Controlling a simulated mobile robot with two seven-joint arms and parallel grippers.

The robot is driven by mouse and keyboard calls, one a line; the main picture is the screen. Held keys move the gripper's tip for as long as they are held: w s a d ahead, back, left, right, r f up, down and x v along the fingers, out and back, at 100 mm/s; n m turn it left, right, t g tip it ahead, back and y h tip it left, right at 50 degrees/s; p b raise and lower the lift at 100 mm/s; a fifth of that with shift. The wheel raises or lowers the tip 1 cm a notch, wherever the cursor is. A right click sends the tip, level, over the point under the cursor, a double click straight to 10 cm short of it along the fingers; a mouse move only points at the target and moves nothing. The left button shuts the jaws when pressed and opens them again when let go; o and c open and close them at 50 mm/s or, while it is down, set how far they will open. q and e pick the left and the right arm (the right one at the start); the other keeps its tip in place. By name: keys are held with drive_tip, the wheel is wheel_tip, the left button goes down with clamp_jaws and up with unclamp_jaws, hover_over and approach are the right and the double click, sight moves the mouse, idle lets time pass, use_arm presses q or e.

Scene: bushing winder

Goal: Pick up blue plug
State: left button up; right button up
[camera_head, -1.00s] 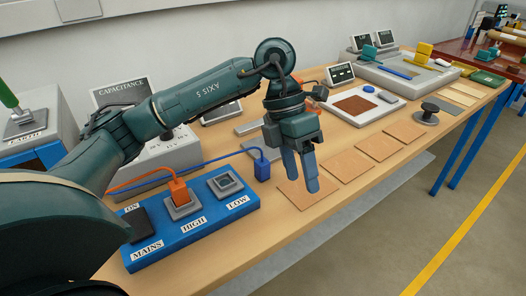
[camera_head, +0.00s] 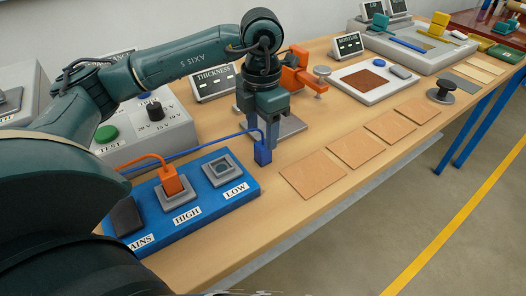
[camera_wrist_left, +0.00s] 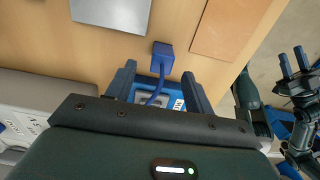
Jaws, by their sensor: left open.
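The blue plug (camera_head: 263,152) stands upright on the table, just right of the blue switch panel (camera_head: 245,189), with a blue cable from its top. My left gripper (camera_head: 258,138) is open and points down at the plug from behind it in the head view. In the left wrist view the plug (camera_wrist_left: 163,57) shows just beyond the gap between the two open fingertips (camera_wrist_left: 157,82). Nothing is held, and I cannot tell if a finger touches the plug or cable. My right gripper (camera_wrist_left: 293,62) shows off to the right in the wrist view, its fingers apart.
An orange plug (camera_head: 173,182) sits in the HIGH socket; the LOW socket (camera_head: 222,169) is empty. A grey plate (camera_head: 288,127) and an orange clamp-like tool (camera_head: 297,72) lie behind the gripper. Tan squares (camera_head: 313,179) lie to the right. The table front is clear.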

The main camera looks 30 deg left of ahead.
sight(263, 144)
use_arm(q)
wheel_tip(263, 144, down, 5)
drive_tip(key=shift+d+r, duration=0.1)
drive_tip(key=shift+d, duration=0.05)
drive_tip(key=shift+c, duration=0.4)
drive_tip(key=c, duration=1)
